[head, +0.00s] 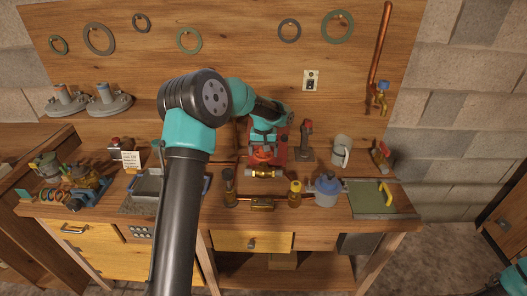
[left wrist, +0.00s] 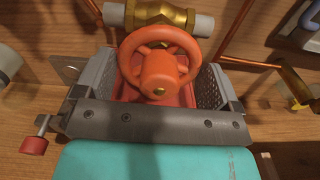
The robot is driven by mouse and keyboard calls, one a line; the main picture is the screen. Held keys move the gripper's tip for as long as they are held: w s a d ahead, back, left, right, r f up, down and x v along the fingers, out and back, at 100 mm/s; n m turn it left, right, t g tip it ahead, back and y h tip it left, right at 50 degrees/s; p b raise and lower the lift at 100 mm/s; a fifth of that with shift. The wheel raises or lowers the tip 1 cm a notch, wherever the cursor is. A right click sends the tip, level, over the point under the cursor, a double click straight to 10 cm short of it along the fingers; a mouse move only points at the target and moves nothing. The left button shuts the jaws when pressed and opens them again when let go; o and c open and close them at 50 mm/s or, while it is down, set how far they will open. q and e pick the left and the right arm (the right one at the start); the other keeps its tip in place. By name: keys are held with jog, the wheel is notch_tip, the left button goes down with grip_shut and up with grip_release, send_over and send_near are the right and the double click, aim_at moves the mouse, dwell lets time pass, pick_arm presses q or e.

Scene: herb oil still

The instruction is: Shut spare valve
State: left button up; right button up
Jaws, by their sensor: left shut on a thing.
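The spare valve has a brass body (head: 262,173) set on a short grey pipe, with a round orange-red handwheel (head: 261,156) on it. In the left wrist view the handwheel (left wrist: 160,62) fills the middle and the brass body (left wrist: 160,14) shows at the top edge. My right gripper is not in view; only a teal piece of my arm shows at the lower right corner.
A green tray (head: 368,208) lies at the right. A grey basin (head: 146,192) is at the left.

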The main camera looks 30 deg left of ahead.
pick_arm(q)
jog(key=shift+r, duration=0.1)
jog(key=shift+m, duration=1.2)
jog(key=o, duration=0.8)
notch_tip(320, 180, up, 17)
jog(key=shift+r, duration=0.15)
